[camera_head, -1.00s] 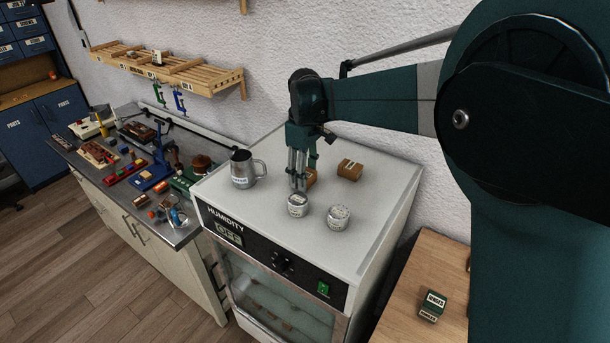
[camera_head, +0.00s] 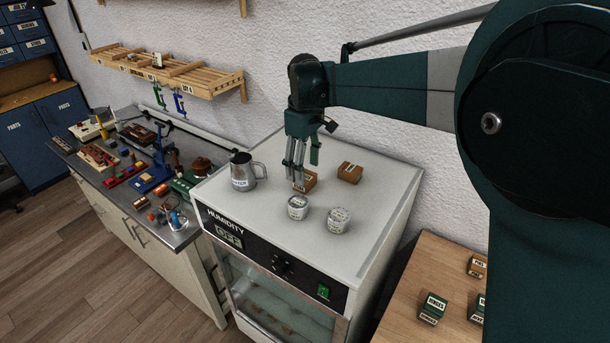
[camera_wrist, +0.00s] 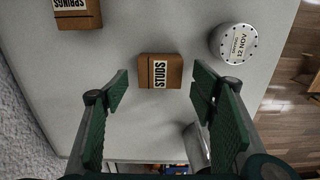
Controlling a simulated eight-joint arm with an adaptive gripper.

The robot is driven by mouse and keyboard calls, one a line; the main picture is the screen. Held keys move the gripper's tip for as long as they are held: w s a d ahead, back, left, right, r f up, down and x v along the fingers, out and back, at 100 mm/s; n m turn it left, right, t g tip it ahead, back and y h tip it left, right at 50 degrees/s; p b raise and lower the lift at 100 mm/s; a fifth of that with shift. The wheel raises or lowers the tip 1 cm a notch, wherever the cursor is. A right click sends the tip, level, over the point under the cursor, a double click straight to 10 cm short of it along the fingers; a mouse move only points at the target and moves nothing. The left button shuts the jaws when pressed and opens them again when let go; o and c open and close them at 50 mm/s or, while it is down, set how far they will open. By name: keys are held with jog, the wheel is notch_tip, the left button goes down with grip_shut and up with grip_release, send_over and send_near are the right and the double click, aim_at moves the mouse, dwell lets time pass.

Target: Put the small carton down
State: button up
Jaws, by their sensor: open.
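A small brown carton (camera_head: 307,180) rests on the white top of the humidity cabinet (camera_head: 258,213), partly behind my gripper in the head view. In the wrist view this carton (camera_wrist: 159,71) shows a white STUDS label and lies upright just beyond the gap between my fingertips. My gripper (camera_head: 304,174) is open and empty above it, with its fingers apart on either side in the wrist view (camera_wrist: 158,88). Neither finger visibly touches the carton.
A second brown carton (camera_head: 350,173), labelled SPRINGS in the wrist view (camera_wrist: 78,13), stands nearby. Two round tins (camera_head: 298,207) (camera_head: 338,220) sit in front, and a metal jug (camera_head: 243,171) stands left. The wall is close behind. The cabinet top's right side is clear.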

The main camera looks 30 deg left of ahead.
aim_at(307, 177)
notch_tip(307, 177, up, 8)
dwell(0.5)
dwell(0.5)
jog(key=shift+d, duration=0.1)
jog(key=d+r+m+t+y, duration=0.1)
jog(key=d+r+m+t, duration=0.2)
jog(key=d, duration=1.6)
jog(key=d+r+m, duration=0.3)
jog(key=d+m, duration=0.2)
jog(key=d, duration=1.4)
jog(key=s+d+f+m+t, duration=0.1)
jog(key=s+d+f+m, duration=0.2)
jog(key=s+d, duration=0.3)
jog(key=s+d+f+m+t, duration=0.1)
jog(key=s+d+f+m, duration=0.2)
jog(key=d, duration=0.9)
jog(key=s+d+f+m+t+h, duration=0.1)
jog(key=s+d+f+m, duration=0.3)
jog(key=s+d, duration=0.5)
notch_tip(307, 177, down, 2)
jog(key=shift+s+d+f+t, duration=0.1)
jog(key=shift+s+d+t, duration=0.3)
jog(key=shift+s+t, duration=0.2)
